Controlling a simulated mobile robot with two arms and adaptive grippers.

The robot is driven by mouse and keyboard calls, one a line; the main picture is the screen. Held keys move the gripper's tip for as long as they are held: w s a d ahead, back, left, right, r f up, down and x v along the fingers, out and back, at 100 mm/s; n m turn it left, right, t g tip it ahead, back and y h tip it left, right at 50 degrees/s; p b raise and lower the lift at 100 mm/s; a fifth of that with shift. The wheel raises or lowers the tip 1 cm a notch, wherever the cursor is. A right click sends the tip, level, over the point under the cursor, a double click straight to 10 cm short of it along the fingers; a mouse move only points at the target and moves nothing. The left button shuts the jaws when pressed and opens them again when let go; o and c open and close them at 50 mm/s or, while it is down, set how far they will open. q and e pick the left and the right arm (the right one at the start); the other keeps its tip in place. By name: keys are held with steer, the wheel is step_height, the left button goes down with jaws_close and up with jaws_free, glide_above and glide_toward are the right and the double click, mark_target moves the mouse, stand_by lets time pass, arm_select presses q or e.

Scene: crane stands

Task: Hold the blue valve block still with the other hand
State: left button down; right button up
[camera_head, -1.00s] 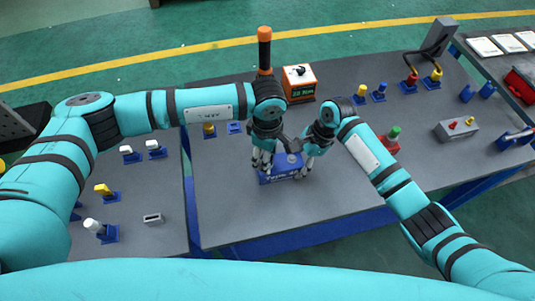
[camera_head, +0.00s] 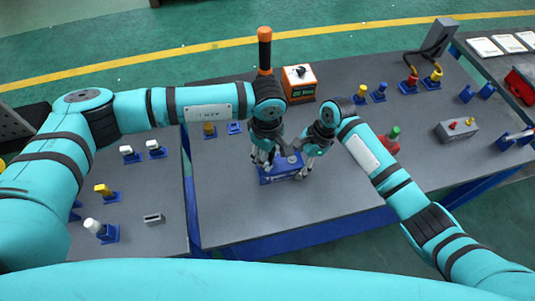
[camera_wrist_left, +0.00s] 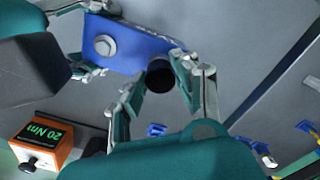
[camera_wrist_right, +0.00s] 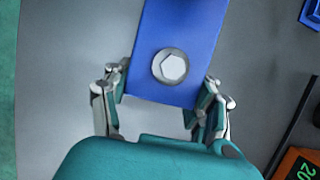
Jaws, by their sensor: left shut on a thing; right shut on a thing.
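The blue valve block (camera_head: 281,172) lies on the grey table, with a pale hex bolt (camera_wrist_right: 171,66) on its top. My right gripper (camera_head: 306,165) is at its right end. In the right wrist view its fingers (camera_wrist_right: 160,100) stand on both sides of the block, shut on it. My left gripper (camera_head: 263,158) is at the block's left end, shut on a dark round tool part (camera_wrist_left: 160,76). An orange-and-black handle (camera_head: 264,50) shows beyond my left wrist and seems to belong to this tool. Its middle is hidden.
An orange box (camera_head: 299,83) stands beyond the block, and its display reads 20 Nm in the left wrist view (camera_wrist_left: 42,138). A red-and-green part (camera_head: 390,140) is to the right. The table's front is clear.

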arm_select(q)
steer(key=m, duration=0.3)
steer(key=m, duration=0.3)
steer(key=shift+m, duration=1.1)
steer(key=m, duration=0.4)
steer(key=shift+m, duration=0.6)
